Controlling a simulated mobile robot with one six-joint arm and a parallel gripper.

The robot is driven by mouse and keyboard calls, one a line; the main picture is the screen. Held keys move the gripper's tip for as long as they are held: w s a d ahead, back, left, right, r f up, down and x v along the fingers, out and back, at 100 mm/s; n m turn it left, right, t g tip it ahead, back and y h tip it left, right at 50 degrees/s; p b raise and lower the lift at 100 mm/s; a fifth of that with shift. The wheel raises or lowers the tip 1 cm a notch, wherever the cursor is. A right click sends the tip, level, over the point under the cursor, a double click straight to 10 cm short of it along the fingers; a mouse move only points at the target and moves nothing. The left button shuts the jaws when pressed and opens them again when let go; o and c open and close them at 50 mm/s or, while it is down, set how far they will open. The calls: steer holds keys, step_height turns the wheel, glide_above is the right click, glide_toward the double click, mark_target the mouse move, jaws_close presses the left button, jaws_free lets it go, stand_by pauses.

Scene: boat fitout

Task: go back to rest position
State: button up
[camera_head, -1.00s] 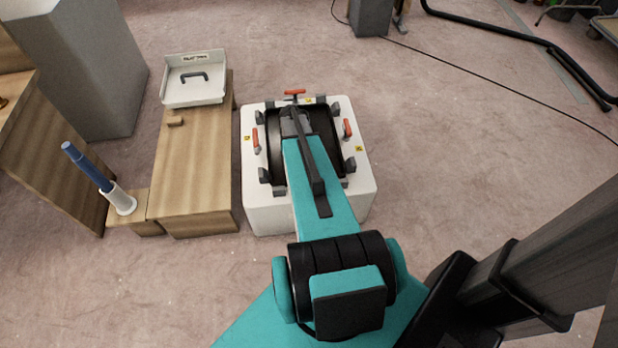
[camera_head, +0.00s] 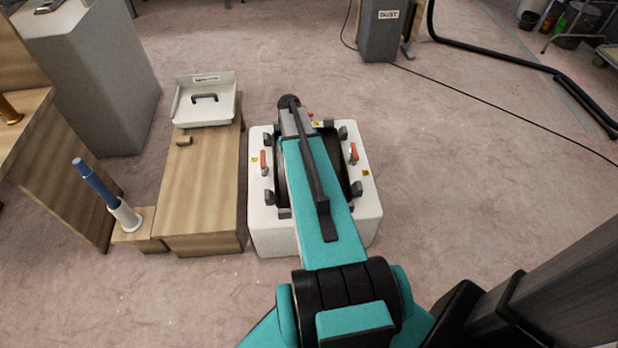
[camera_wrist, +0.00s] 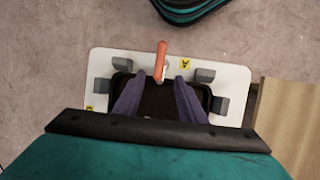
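My arm reaches over a white block-shaped fixture (camera_head: 368,212) with a dark round recess, grey clamps and orange-red handles. In the head view my gripper is hidden behind the arm's end. In the wrist view my gripper (camera_wrist: 160,84) shows two purple-grey fingers, apart, with nothing visible held between them. They are seen over the dark recess, and an orange handle (camera_wrist: 161,57) shows just beyond the tips. I cannot tell the height above the fixture.
Left of the fixture stands a wooden bench (camera_head: 200,205) with a white tray (camera_head: 207,112). A blue-handled tool (camera_head: 94,182) stands in a white holder (camera_head: 125,216). A grey dust unit (camera_head: 381,35) and black hose (camera_head: 485,50) lie behind.

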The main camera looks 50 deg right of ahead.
steer(key=shift+w+r, duration=0.1)
steer(key=shift+r, duration=0.1)
stand_by(0.5)
steer(key=s+a+f+n+g+p, duration=0.1)
steer(key=a+f+n+p, duration=0.15)
steer(key=a, duration=0.65)
steer(key=s+a+f+n+g+p, duration=0.1)
steer(key=a+f, duration=0.3)
steer(key=a, duration=0.6)
steer(key=s+a+f+n+p, duration=0.1)
steer(key=s+a+f+n, duration=0.1)
steer(key=s+a, duration=0.5)
steer(key=s+a+f+n+t+h+p, duration=0.1)
steer(key=s+a+f, duration=0.4)
steer(key=a, duration=0.5)
steer(key=s+n, duration=0.1)
steer(key=s, duration=0.1)
steer(key=shift+s+f+n, duration=0.3)
steer(key=shift+s+n, duration=0.05)
steer(key=shift+s, duration=0.05)
